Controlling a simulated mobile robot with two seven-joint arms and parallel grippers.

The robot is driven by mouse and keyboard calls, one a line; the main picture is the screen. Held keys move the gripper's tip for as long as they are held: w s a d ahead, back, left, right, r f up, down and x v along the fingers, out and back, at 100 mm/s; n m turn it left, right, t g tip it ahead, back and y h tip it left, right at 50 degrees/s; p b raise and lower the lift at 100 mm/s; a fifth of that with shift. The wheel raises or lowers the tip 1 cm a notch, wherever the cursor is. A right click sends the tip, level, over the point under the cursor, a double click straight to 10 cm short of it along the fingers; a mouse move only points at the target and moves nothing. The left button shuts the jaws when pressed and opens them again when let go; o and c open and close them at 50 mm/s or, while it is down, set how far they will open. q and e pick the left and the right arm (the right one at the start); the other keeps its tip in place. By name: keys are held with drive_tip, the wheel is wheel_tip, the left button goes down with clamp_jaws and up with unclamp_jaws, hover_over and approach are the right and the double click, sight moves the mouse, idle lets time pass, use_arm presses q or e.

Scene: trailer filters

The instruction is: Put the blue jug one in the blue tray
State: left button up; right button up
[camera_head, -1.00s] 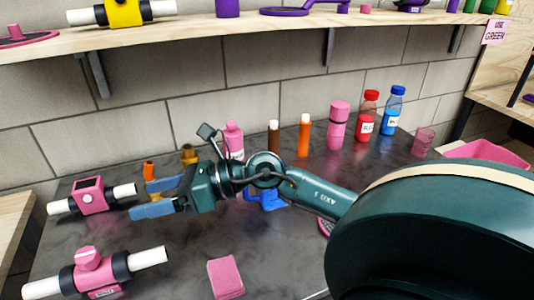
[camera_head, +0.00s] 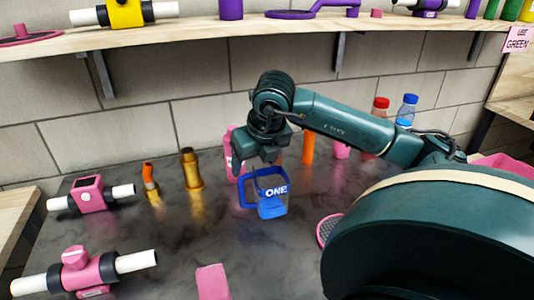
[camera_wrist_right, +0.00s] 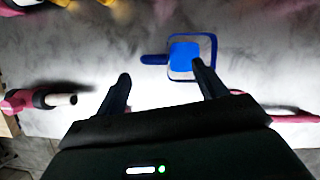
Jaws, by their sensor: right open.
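The blue jug one (camera_head: 272,207), clear with a blue rim, blue base and the label "ONE", stands upright on the dark table. Its handle points left in the head view. My right gripper (camera_head: 258,160) is open and empty, pointing down just above and behind the jug. In the right wrist view the jug (camera_wrist_right: 186,50) lies beyond my open right fingers (camera_wrist_right: 162,73), close to the right fingertip, its handle pointing left between them. I cannot tell whether they touch. No blue tray shows. My left gripper is not in view.
A pink bottle (camera_head: 232,150) and an orange bottle (camera_head: 308,148) stand behind the jug, near the wall. Brass fittings (camera_head: 191,172) and pink filter units (camera_head: 85,270) are to the left. A pink block (camera_head: 212,282) lies in front. A pink bin (camera_head: 505,163) is far right.

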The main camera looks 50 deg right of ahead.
sight(249, 176)
drive_tip(key=x, duration=0.2)
drive_tip(key=shift+w+f, duration=0.15)
drive_tip(key=shift+f, duration=0.2)
drive_tip(key=x, duration=0.5)
drive_tip(key=shift+a+f+p, duration=0.1)
drive_tip(key=shift+a+p, duration=0.25)
drive_tip(key=c, duration=1.3)
